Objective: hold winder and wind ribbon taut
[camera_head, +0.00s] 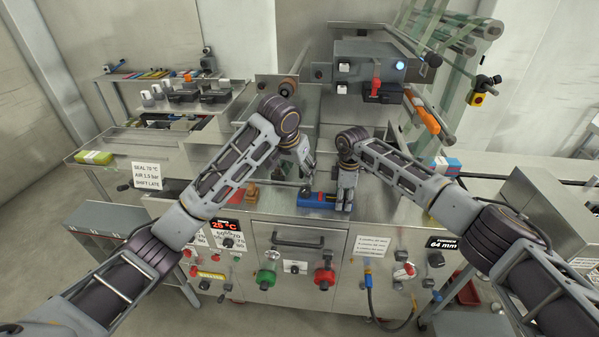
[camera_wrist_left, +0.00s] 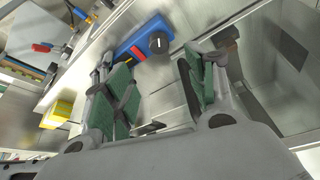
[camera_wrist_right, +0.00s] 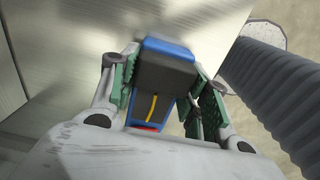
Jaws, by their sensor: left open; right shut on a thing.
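A blue winder-like device (camera_head: 314,201) with a dark top and a red part lies on the steel machine top, near its front edge. My right gripper (camera_head: 345,204) points down at its right end. In the right wrist view its green-padded fingers are shut on the blue and black body (camera_wrist_right: 163,72), which has a yellow stripe. My left gripper (camera_head: 307,178) is open and empty above and behind the device. In the left wrist view the device (camera_wrist_left: 147,42), with a round black knob, is beyond the open fingers (camera_wrist_left: 158,82). I cannot make out a separate ribbon.
A grey control box (camera_head: 368,65) stands behind the arms. Green film (camera_head: 462,55) runs over rollers at the back right. An orange item (camera_head: 251,192) sits left of the device.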

